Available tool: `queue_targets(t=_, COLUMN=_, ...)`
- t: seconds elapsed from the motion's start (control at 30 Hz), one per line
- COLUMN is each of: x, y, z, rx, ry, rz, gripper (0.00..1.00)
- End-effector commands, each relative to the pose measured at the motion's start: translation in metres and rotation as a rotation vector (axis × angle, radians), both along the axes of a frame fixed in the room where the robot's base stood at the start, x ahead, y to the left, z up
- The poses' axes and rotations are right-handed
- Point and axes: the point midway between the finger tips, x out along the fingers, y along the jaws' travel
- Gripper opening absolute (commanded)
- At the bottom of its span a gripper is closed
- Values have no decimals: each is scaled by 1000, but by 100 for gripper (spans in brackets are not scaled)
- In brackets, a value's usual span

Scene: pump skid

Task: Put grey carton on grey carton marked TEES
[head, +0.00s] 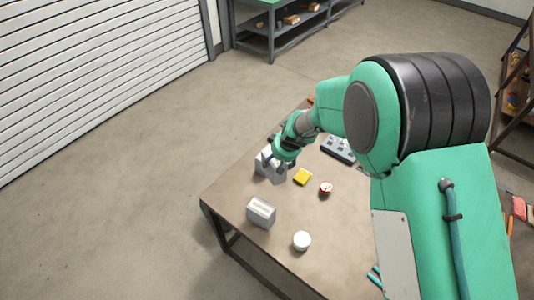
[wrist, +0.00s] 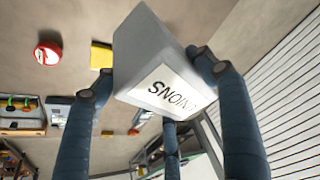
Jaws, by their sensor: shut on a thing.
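A grey carton (wrist: 150,45) with a white label reading UNIONS, upside down in the wrist view, sits between the blue-grey fingers of my gripper (wrist: 155,82). My gripper is shut on it. In the head view my gripper (head: 279,163) and this carton (head: 265,169) are at the left edge of the table; I cannot tell whether the carton touches the tabletop. A second grey carton (head: 261,211) stands on the table nearer the front left corner, apart from my gripper. Its label is too small to read.
The brown table (head: 300,215) also bears a yellow block (head: 302,177), a red-and-white round item (head: 326,188), a white round item (head: 302,240) and a grey tray (head: 339,149). Bare tabletop lies between the cartons. A shelf bench (head: 272,30) stands far back.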

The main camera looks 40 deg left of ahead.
Motion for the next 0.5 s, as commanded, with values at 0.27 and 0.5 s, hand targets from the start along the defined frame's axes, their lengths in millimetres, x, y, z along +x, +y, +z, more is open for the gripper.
queue_targets(t=0.27, x=2, y=3, z=1, rx=1, ry=0, rz=0, gripper=30)
queue_targets(t=0.5, x=15, y=17, z=0, rx=2, ry=-1, rz=0, gripper=30)
